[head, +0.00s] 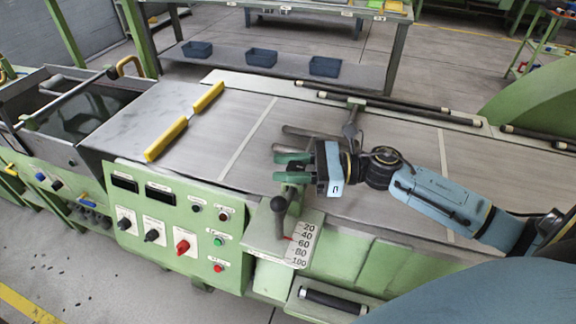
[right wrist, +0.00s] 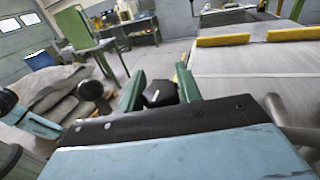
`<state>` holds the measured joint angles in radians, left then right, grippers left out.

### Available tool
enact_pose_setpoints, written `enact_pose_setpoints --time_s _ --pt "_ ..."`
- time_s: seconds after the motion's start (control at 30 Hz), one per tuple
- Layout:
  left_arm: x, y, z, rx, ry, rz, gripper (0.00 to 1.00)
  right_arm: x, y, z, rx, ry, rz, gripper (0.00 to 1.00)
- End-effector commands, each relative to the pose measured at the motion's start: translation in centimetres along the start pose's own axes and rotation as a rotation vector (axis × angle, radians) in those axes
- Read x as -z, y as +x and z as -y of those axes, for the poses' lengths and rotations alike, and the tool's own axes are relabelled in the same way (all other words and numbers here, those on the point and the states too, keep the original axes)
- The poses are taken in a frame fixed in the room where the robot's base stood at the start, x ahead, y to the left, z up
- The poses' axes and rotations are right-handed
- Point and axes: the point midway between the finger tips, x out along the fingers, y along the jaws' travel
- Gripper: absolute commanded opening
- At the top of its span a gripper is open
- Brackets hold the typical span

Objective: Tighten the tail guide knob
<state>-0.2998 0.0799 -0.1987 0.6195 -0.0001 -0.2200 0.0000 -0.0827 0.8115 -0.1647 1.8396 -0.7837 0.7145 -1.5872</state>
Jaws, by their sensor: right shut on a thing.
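My right gripper (head: 291,168) reaches in from the right over the front edge of the machine's grey bed (head: 245,110). Its green fingers are shut on a small black knob, which shows between the fingertips in the right wrist view (right wrist: 160,93). I take this to be the tail guide knob; in the head view the fingers mostly hide it, and its shaft is hidden. My left gripper is in neither view.
A lever with a dark knob (head: 278,204) stands just below the gripper, beside a white scale plate (head: 302,245). A grey rod and post (head: 350,122) stand close behind the gripper. A control panel (head: 170,220) lies left. Yellow bars (head: 187,120) lie across the bed.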

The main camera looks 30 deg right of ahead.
Motion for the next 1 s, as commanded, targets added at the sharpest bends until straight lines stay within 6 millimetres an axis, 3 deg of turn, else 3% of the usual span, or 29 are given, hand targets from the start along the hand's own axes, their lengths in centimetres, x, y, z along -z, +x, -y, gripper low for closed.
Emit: enact_pose_setpoints --time_s 0.47,1.0 --pt "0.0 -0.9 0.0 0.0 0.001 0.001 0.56 -0.1 0.0 0.0 0.101 0.004 0.001 0.12" --pt "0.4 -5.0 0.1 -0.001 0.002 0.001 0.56 -0.3 -0.2 0.7 0.57 0.006 0.002 0.12"
